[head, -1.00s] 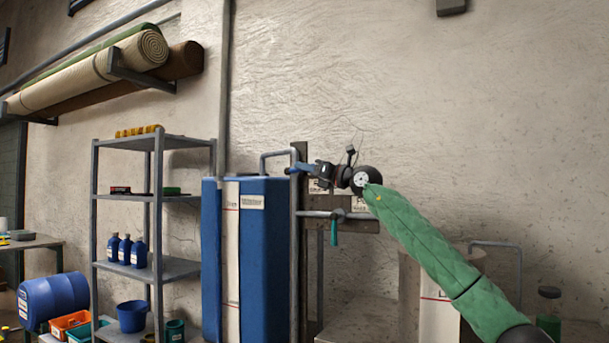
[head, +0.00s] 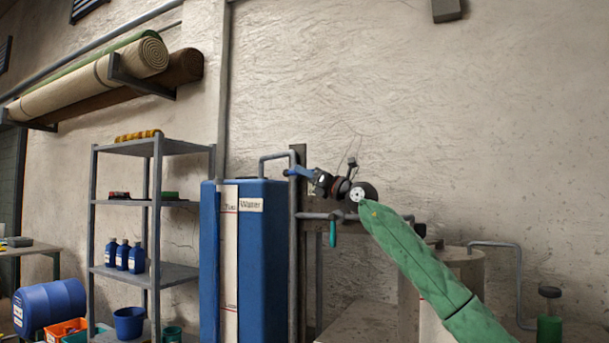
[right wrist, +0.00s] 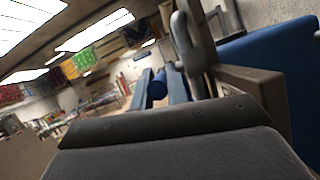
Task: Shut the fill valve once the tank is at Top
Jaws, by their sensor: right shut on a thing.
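The tall blue tank (head: 265,265), labelled "Water", stands left of centre in the head view. A pale gauge strip (head: 229,260) runs down its front; I cannot read its level. My right gripper (head: 303,173) is at the upper pipe beside the tank's top right. In the right wrist view its two blue fingers are shut on a blue cylindrical handle (right wrist: 158,84), which appears to be the fill valve's. The valve body is mostly hidden by the gripper. A teal lever (head: 333,234) hangs down from the lower pipe. My left gripper is not in view.
A grey shelf rack (head: 152,205) with blue bottles stands left of the tank. A blue drum (head: 50,306) lies further left. A vertical pipe (head: 293,260) runs close beside the tank. A pale container (head: 462,268) stands behind my right arm.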

